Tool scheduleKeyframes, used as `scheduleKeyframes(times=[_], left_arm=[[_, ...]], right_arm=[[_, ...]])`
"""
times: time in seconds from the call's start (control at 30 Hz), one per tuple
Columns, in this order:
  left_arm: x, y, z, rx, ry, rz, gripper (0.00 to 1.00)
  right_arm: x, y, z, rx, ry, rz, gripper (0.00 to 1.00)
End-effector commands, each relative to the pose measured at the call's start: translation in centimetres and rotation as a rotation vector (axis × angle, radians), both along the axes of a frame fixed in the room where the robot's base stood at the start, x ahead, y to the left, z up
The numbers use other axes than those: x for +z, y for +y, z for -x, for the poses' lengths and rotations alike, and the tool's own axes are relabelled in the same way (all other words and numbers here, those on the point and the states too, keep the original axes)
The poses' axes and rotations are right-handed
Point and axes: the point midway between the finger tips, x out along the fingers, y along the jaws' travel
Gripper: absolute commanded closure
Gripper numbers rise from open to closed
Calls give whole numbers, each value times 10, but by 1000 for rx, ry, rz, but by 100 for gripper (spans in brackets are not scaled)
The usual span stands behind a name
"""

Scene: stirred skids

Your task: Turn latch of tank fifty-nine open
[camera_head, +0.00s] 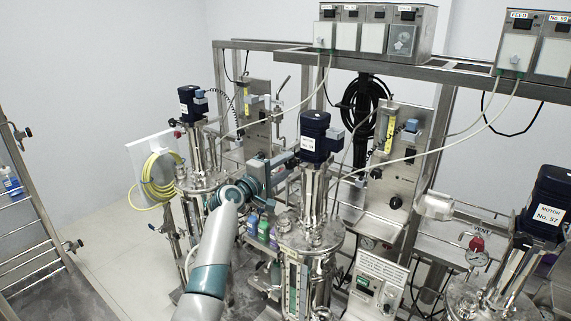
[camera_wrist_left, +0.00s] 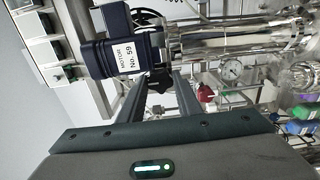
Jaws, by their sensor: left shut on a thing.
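The motor labelled No. 59 (camera_wrist_left: 118,58) shows in the left wrist view, lying sideways in the picture, with its bright steel column (camera_wrist_left: 215,42) running right from it. In the head view, a dark blue motor (camera_head: 313,135) tops the middle tank (camera_head: 310,237); its small label is hard to read. My left gripper (camera_head: 287,160) reaches in beside this tank's column, just below the motor. In the left wrist view, its two fingers (camera_wrist_left: 162,76) are shut on a small dark part, the latch, by the column. The latch is mostly hidden by the fingers. My right gripper is not in view.
Another tank (camera_head: 203,180) stands at the left, with a coiled yellow hose (camera_head: 160,178). A motor labelled No. 57 (camera_head: 545,212) is at the right. Control boxes (camera_head: 375,30) sit on the overhead frame. A rack (camera_head: 30,215) stands far left; the floor between is clear.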

Motion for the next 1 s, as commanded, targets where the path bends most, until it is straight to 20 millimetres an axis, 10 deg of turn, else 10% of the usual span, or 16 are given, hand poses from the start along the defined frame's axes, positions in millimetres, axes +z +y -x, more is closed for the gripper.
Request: scheduleKeyframes(times=[0.43,0.47,0.53,1.0], left_arm=[[-2,0,0,0,11,12,91],[-2,0,0,0,11,12,64],[-2,0,0,0,10,11,50],[-1,2,3,0,8,10,50]], right_arm=[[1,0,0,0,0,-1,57],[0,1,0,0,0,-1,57],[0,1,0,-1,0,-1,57],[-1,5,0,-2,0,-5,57]])
